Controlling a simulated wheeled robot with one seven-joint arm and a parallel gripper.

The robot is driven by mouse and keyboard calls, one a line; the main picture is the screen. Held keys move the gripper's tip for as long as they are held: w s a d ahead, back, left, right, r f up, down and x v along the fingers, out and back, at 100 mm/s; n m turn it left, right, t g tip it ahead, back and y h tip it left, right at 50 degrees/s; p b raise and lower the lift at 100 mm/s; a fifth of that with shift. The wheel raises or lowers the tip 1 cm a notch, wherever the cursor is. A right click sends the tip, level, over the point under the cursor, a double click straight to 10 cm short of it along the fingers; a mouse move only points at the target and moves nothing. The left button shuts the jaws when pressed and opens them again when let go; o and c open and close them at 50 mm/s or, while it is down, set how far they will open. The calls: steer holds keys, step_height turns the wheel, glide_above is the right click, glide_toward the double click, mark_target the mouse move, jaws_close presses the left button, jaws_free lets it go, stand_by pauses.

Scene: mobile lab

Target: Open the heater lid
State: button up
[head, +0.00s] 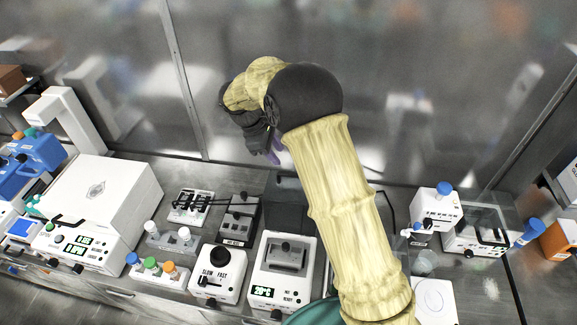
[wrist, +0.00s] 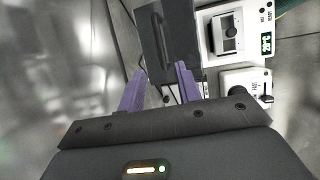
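The heater (head: 286,262) is a white box with a green-lit display and a grey block in its top; it also shows in the wrist view (wrist: 252,36). Its dark lid (head: 290,193) stands raised at the heater's back edge, clear of the block. In the wrist view, the lid (wrist: 168,35) is a dark panel beside the heater. My gripper (head: 274,150) is above and behind the lid, its purple fingers apart. In the wrist view, the gripper (wrist: 159,70) is open and empty, one fingertip overlapping the lid's edge; I cannot tell whether they touch.
A white slow/fast mixer (head: 220,273) stands left of the heater, with a dark tube rack (head: 240,220) behind it. A large white instrument (head: 100,205) is farther left. A metal wall (head: 200,60) rises close behind the bench. My arm hides bench space right of the heater.

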mark_target(289, 175)
steer(key=p+x, duration=0.3)
steer(key=x, duration=0.5)
steer(key=shift+d+f, duration=0.15)
steer(key=shift+w+f, duration=0.15)
steer(key=shift+f, duration=0.35)
steer(key=shift+s, duration=0.2)
steer(key=shift+d, duration=0.1)
steer(key=shift+c, duration=0.2)
steer(key=shift+w+d, duration=0.1)
steer(key=shift+w, duration=0.05)
jaws_close()
